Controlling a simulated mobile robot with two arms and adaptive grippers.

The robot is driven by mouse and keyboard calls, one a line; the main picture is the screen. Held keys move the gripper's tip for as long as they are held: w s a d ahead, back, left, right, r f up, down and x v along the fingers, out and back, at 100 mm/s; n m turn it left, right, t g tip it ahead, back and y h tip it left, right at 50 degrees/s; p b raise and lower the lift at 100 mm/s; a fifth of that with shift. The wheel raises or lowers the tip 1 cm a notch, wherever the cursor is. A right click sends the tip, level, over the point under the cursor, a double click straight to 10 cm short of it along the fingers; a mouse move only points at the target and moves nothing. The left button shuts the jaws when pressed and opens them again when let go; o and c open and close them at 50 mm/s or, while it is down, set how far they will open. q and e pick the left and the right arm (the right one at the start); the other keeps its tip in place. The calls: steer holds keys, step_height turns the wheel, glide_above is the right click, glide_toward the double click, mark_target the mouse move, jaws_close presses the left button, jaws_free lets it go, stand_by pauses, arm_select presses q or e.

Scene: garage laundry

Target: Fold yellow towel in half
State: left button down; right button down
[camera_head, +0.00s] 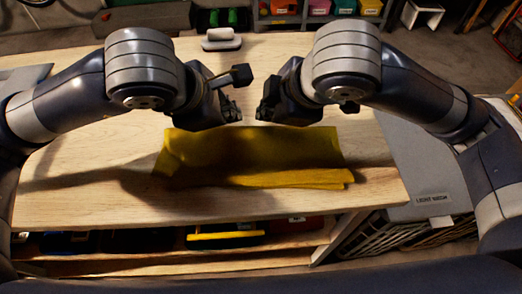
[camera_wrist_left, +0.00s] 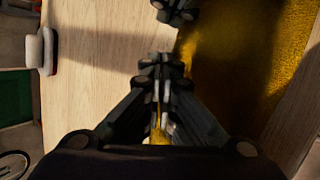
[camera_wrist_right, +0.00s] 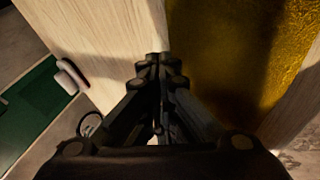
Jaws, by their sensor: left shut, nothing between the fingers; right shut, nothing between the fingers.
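The yellow towel (camera_head: 255,157) lies on the wooden table as a wide, short strip near the front edge. At its lower right, layered edges show, slightly offset from each other. My left gripper (camera_head: 232,112) is shut and empty above the table, just behind the towel's far edge. My right gripper (camera_head: 266,112) is shut and empty, close to the right of the left one, also behind the far edge. The towel also shows in the left wrist view (camera_wrist_left: 235,60) and in the right wrist view (camera_wrist_right: 240,55), beside the shut fingers. Neither gripper visibly holds cloth.
The wooden table (camera_head: 100,185) is clear around the towel. A white-handled brush (camera_head: 221,38) lies at its back edge. A grey hamper (camera_head: 425,185) stands at the right. Below the table is a shelf (camera_head: 130,258) with tools. Colourful bins (camera_head: 284,7) stand behind.

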mark_target(180, 140)
arm_select(q)
steer(key=shift+f, duration=0.1)
arm_select(e)
steer(key=shift+f, duration=0.1)
